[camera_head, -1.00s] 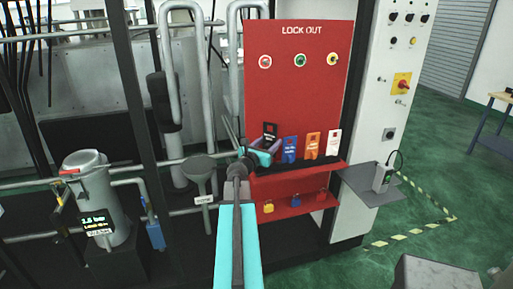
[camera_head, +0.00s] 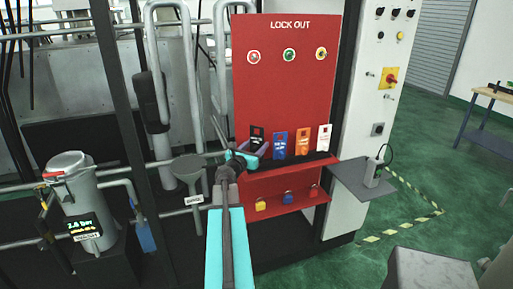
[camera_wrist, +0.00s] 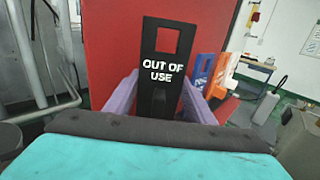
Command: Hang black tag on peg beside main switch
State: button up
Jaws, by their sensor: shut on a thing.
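The black tag (camera_wrist: 162,68) reads "OUT OF USE" and has a square hole at its top. In the wrist view it stands upright between the two purple fingers of my gripper (camera_wrist: 158,98), which is shut on it. In the head view the black tag (camera_head: 257,135) and my gripper (camera_head: 250,153) are at the left end of the red board's upper shelf. Whether the tag still touches the shelf I cannot tell. The main switch (camera_head: 389,78) is a red knob on a yellow plate on the pale cabinet at right. Small pegs (camera_head: 388,96) show beside it.
A blue tag (camera_head: 280,146), an orange tag (camera_head: 302,141) and a white tag (camera_head: 324,138) stand on the red shelf. Padlocks (camera_head: 287,195) sit on the lower shelf.

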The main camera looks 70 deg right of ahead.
jog(key=shift+f+b, duration=0.45)
dwell(0.3)
jog(key=o, duration=0.8)
jog(key=shift+c, duration=0.2)
jog(key=shift+r, duration=0.1)
jog(key=shift+r+p, duration=0.55)
jog(key=shift+p, duration=0.1)
jog(key=w+a+b, duration=0.1)
jog(key=a+b, duration=0.2)
jog(key=a, duration=0.8)
jog(key=shift+w+a+f, duration=0.15)
jog(key=shift+w+a, duration=0.05)
jog(key=shift+w, duration=0.1)
